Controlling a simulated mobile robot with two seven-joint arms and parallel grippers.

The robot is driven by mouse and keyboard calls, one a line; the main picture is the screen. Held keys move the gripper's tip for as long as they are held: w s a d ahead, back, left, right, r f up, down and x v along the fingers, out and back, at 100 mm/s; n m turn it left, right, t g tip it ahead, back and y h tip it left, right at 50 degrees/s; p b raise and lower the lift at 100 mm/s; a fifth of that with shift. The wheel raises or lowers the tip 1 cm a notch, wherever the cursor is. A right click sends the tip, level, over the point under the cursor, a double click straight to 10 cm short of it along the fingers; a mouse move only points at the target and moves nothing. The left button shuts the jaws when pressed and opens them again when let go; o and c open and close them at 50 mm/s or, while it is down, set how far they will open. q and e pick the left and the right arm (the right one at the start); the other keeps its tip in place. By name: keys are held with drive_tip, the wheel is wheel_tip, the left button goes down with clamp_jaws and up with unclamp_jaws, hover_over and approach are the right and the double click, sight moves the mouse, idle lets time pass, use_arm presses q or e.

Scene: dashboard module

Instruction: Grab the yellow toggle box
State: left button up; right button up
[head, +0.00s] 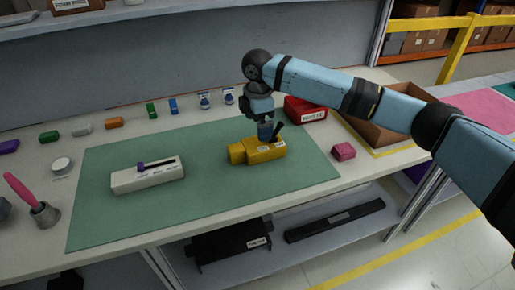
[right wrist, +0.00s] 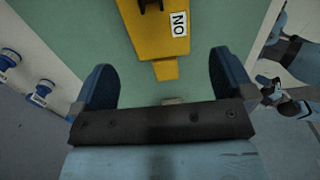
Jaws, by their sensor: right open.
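The yellow toggle box (head: 258,152) lies on the green mat (head: 210,190), with a black lever on top and a narrower block at its left end. My right gripper (head: 266,130) is above it, pointing down. In the right wrist view my right gripper (right wrist: 161,78) is open and empty. The toggle box (right wrist: 160,38) shows beyond its fingers, with its narrow end between their lines and a white "NO" label; its far part is cut off. Pale blue links of mine show at the right edge there; a dark, small end may be my left gripper (right wrist: 270,92), its jaws unclear.
A white slider box (head: 148,176) with a purple knob lies left on the mat. A red box (head: 306,110), a pink block (head: 344,151) and an open brown carton (head: 385,128) are to the right. Several small coloured parts line the back. The mat between the boxes is clear.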

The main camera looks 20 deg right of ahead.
sight(257, 144)
wheel_tip(257, 144, down, 9)
drive_tip(key=shift+w+a+f+b, duration=0.1)
drive_tip(key=shift+a+b, duration=0.05)
drive_tip(key=shift+b, duration=0.45)
drive_tip(key=c, duration=0.8)
